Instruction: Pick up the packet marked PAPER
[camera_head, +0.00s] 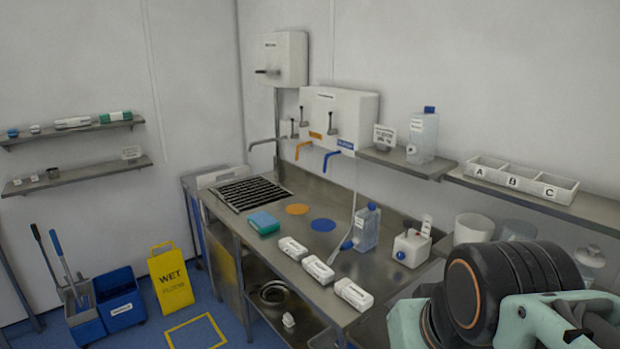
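Three white labelled packets lie in a row along the front of the steel counter (365,270). They are the left packet (293,248), the middle packet (318,269) and the right packet (353,294). Their print is too small to read, so I cannot tell which one is marked PAPER. Part of my arm fills the lower right corner and covers the counter's right end. My gripper's fingers do not show.
A green-and-blue sponge (264,223), a clear bottle (366,228) and a white box with a blue knob (411,248) stand on the counter. A shelf (560,210) holds the A-B-C tray (522,181). A yellow WET sign (171,278) stands on the floor by blue buckets (119,300).

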